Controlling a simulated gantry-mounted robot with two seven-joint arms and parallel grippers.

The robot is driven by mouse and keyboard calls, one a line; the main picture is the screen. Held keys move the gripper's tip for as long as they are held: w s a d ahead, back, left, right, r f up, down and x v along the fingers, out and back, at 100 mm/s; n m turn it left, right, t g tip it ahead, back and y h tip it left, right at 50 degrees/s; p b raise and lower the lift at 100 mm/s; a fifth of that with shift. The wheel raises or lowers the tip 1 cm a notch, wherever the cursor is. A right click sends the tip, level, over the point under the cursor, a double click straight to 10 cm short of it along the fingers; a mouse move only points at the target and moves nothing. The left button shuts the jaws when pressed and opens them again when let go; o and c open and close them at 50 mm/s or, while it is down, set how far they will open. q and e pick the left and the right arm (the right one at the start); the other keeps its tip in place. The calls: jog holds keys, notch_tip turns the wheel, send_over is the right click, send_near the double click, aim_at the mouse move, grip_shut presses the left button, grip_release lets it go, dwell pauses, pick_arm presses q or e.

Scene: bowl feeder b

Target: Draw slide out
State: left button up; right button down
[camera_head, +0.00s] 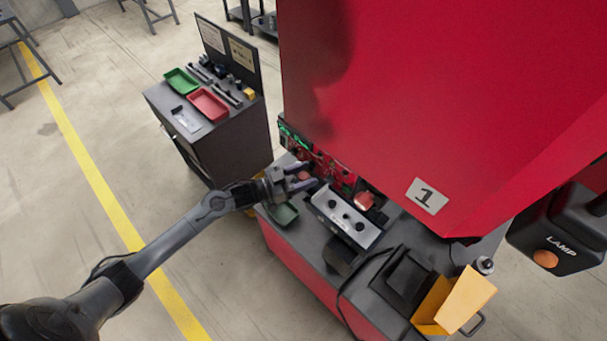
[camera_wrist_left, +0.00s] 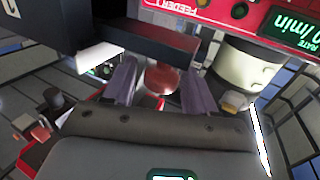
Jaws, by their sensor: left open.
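My left gripper (camera_head: 309,174) reaches in from the left to the front of the red machine. In the left wrist view its two fingers (camera_wrist_left: 160,90) are open and spread apart. A dark red rounded knob (camera_wrist_left: 162,78) shows between them, with a gap to each finger. In the head view the knob (camera_head: 304,175) shows small between the fingers. I cannot clearly make out the slide itself or how the knob joins it; dark parts and my gripper hide that area. My right gripper is not in view.
A light grey block with black knobs (camera_head: 346,217) stands right of my gripper on the machine's dark table. The red cabinet (camera_head: 420,90) overhangs the work area. A side cart (camera_head: 225,140) stands behind left.

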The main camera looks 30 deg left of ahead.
pick_arm(q)
jog(key=shift+c, duration=0.5)
jog(key=shift+r, duration=0.1)
grip_shut()
